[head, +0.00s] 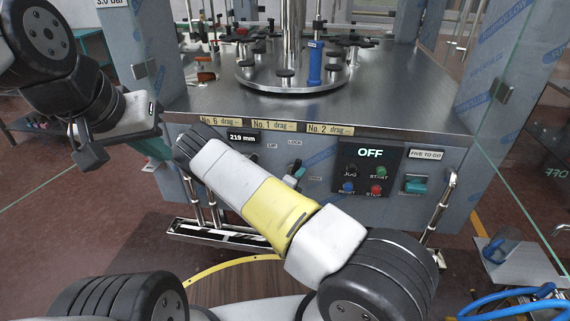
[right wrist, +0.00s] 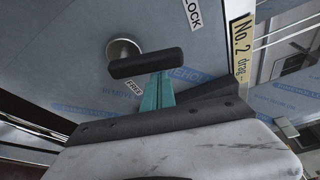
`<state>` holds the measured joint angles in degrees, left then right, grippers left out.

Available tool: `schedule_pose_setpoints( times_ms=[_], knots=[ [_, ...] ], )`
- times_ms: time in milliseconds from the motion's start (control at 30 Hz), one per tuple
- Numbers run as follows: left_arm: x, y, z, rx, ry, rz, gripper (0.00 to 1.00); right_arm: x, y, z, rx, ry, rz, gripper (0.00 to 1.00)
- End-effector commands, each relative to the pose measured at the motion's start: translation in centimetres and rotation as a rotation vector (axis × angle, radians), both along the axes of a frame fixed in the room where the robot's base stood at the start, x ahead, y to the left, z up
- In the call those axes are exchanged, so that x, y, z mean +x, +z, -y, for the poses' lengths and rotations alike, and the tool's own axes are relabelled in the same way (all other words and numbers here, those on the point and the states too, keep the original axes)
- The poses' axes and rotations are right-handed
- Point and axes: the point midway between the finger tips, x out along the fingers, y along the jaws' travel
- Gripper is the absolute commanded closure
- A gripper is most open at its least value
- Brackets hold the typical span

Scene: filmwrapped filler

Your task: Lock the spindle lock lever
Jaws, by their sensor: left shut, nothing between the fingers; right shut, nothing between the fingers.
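The spindle lock lever is a black bar handle (right wrist: 146,63) on a round metal hub, seen close in the right wrist view. A LOCK label (right wrist: 191,13) is at its upper right and a FREE label (right wrist: 134,87) just below it. The handle lies nearly level across that picture. My right gripper (right wrist: 160,82) is shut, its teal fingertips at the handle's lower edge; contact is unclear. My left gripper (head: 152,149) is shut and empty at the machine's left front corner, away from the lever.
The machine's metal deck (head: 400,105) carries a round turntable with a blue bottle (head: 315,64). A control box (head: 367,168) reading OFF and a teal switch (head: 415,184) are right of the lever. A metal rail (head: 215,238) runs below the front panel.

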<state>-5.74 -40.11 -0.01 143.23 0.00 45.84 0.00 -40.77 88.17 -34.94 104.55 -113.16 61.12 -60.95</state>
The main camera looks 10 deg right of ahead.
Motion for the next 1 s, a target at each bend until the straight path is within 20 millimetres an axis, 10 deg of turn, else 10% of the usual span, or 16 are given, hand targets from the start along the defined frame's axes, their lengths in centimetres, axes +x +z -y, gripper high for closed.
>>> schedule_pose_setpoints(
  times_ms=[1000],
  knots=[
    [0.0,0.0,0.0,0.0,0.0,0.0,1.0,0.6,0.8,-1.6,-0.158,0.007,-0.049,1.0]
  ],
)
